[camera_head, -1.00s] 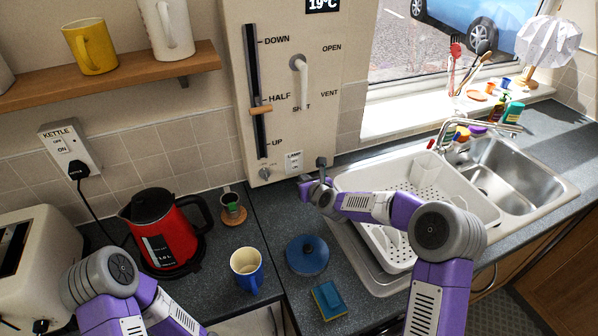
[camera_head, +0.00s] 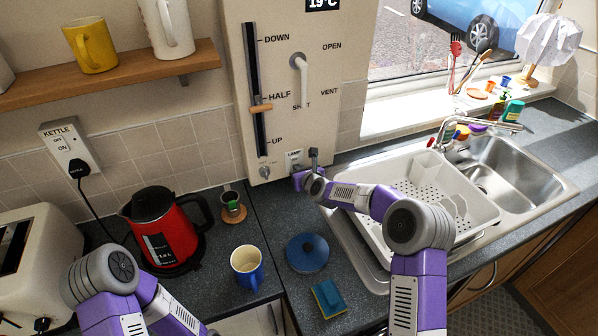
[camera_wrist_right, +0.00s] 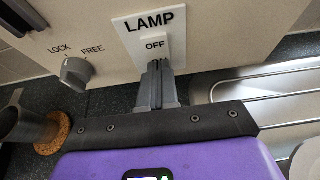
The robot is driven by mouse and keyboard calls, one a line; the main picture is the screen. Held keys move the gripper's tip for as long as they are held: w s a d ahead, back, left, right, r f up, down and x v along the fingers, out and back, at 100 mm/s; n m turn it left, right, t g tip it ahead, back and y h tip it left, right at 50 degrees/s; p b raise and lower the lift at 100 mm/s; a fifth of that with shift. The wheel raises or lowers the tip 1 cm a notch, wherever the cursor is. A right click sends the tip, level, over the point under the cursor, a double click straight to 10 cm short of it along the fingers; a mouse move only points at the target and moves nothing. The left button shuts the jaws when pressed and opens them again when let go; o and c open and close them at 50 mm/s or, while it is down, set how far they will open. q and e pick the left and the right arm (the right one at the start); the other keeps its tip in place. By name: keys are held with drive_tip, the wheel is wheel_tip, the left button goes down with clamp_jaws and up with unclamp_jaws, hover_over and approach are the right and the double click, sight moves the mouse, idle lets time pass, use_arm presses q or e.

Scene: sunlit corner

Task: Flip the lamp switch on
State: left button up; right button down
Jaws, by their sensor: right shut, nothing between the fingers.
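The lamp switch (camera_head: 294,157) is a small white plate labelled LAMP, low on the right of the cream panel. In the right wrist view its rocker (camera_wrist_right: 155,45) shows the word OFF. My right gripper (camera_head: 296,173) is shut and empty, just below and in front of the switch. In the right wrist view its closed fingertips (camera_wrist_right: 158,66) overlap the rocker's lower edge; I cannot tell whether they touch it. The lamp (camera_head: 548,40), with a white faceted shade, stands at the right end of the windowsill. My left gripper is out of view; only the left arm shows.
A LOCK/FREE knob (camera_wrist_right: 76,72) sits left of the switch. A slider handle (camera_head: 261,108) is above. The dish rack (camera_head: 475,215) is under my right arm.

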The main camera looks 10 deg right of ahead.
drive_tip(key=shift+f+b, duration=0.3)
drive_tip(key=shift+b, duration=0.3)
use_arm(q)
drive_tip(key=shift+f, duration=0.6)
use_arm(e)
drive_tip(key=shift+w+r, duration=0.1)
drive_tip(key=shift+r, duration=0.15)
use_arm(q)
drive_tip(key=shift+p, duration=0.3)
use_arm(e)
drive_tip(key=shift+r, duration=0.1)
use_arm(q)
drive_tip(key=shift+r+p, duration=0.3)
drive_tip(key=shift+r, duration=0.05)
use_arm(e)
drive_tip(key=shift+r, duration=0.8)
drive_tip(key=shift+f, duration=0.1)
